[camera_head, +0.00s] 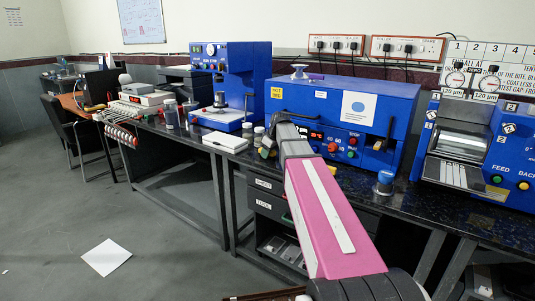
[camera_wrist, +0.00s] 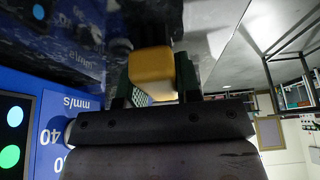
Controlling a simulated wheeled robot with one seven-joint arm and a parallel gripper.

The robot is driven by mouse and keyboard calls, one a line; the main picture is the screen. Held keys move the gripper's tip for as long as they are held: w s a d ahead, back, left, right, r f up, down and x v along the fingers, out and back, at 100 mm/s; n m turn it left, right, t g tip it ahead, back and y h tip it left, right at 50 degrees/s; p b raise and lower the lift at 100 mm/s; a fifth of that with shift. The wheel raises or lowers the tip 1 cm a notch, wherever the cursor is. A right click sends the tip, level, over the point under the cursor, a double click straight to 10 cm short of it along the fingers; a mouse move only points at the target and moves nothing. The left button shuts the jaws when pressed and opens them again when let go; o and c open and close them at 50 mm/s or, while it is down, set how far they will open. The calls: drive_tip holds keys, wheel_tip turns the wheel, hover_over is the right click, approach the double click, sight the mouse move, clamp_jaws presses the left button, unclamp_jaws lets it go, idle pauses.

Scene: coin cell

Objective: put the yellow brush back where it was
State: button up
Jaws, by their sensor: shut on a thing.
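The yellow brush (camera_wrist: 152,70) shows in the wrist view as a yellow block between the two dark green-padded fingers of my gripper (camera_wrist: 157,82). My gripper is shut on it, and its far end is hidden. In the head view my gripper (camera_head: 268,146) is at the end of my pink arm, over the black bench (camera_head: 239,159) in front of the large blue machine (camera_head: 345,102). The brush is too small there to make out clearly. I cannot tell whether it touches the bench.
A white box (camera_head: 225,142) and small jars (camera_head: 258,135) stand left of my gripper. A blue-knobbed item (camera_head: 385,181) stands on the bench to the right. Another blue machine (camera_head: 235,75) is further left. A white sheet (camera_head: 106,257) lies on the floor.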

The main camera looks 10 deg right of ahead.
drive_tip(key=o, duration=0.9)
drive_tip(key=shift+f, duration=0.1)
drive_tip(key=v, duration=1.2)
